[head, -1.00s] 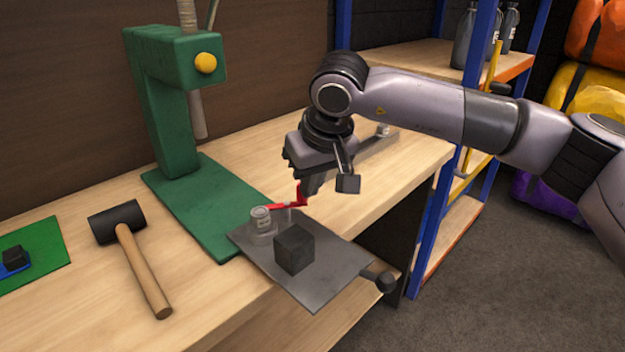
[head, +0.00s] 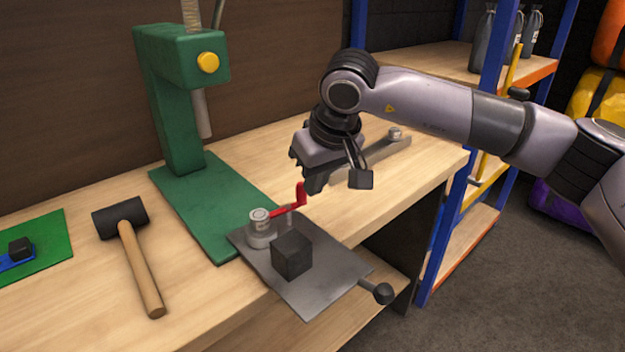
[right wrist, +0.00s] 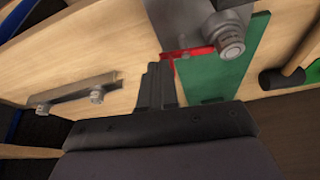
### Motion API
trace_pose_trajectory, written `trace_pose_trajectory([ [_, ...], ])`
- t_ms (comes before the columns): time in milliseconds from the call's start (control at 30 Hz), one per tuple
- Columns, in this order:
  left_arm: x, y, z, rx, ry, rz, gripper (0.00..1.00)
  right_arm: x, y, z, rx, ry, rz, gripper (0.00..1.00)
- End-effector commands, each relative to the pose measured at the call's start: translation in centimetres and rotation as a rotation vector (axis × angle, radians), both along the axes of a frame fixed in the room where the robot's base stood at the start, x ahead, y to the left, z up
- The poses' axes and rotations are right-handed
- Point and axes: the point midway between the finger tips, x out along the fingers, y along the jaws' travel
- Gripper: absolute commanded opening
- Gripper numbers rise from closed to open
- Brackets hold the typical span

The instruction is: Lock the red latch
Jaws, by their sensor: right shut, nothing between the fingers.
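The red latch (head: 290,210) is a thin red lever with an upturned end. It reaches right from a round metal post (head: 260,218) on a grey metal plate (head: 330,282). My right gripper (head: 313,188) is shut and empty, pointing down just right of the latch's upturned end, with a small gap in the head view. In the right wrist view its dark fingers (right wrist: 157,85) are together, close to the red latch (right wrist: 192,52); I cannot tell there whether they touch. My left gripper is out of view.
A dark cube (head: 292,254) sits on the plate beside the latch. A green press (head: 180,110) stands behind, and a black-headed mallet (head: 140,268) lies left. A grey metal bar (head: 385,153) lies behind my gripper. A black knob (head: 383,293) sticks out at the plate's right.

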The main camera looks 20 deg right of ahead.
Motion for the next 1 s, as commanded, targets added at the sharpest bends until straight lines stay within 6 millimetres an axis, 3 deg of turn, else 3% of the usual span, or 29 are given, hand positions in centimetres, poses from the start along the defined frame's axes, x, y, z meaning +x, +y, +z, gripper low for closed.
trace_pose_trajectory([
  [1000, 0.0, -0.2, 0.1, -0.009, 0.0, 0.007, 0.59, 0.0, 1.7, 0.0, 0.0, 0.0, 0.0, 0.0],
])
